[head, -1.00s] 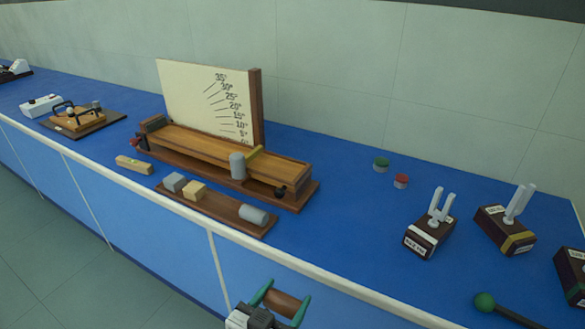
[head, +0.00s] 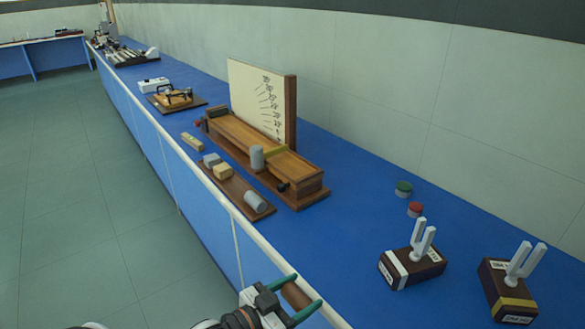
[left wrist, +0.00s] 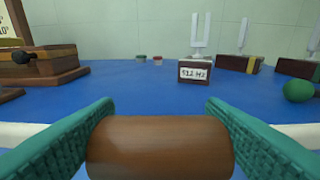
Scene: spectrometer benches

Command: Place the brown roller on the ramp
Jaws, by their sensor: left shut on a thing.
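The brown roller (left wrist: 160,148) lies crosswise between the green fingers of my left gripper (head: 296,298), which is shut on it. In the head view the roller (head: 295,294) is held near the bench's front edge, at the bottom of the picture. The wooden ramp (head: 245,138) stands on the blue bench beyond and to the left, with a pale angle board (head: 257,100) behind it. The ramp's end (left wrist: 60,66) shows at the left of the left wrist view. My right gripper is not in view.
A wooden tray (head: 236,194) with grey and tan blocks and a lying grey cylinder sits before the ramp. Tuning forks on boxes (head: 411,266) stand at right. Green (head: 403,188) and red-topped (head: 415,209) small items lie between. Blue bench around (head: 340,215) is clear.

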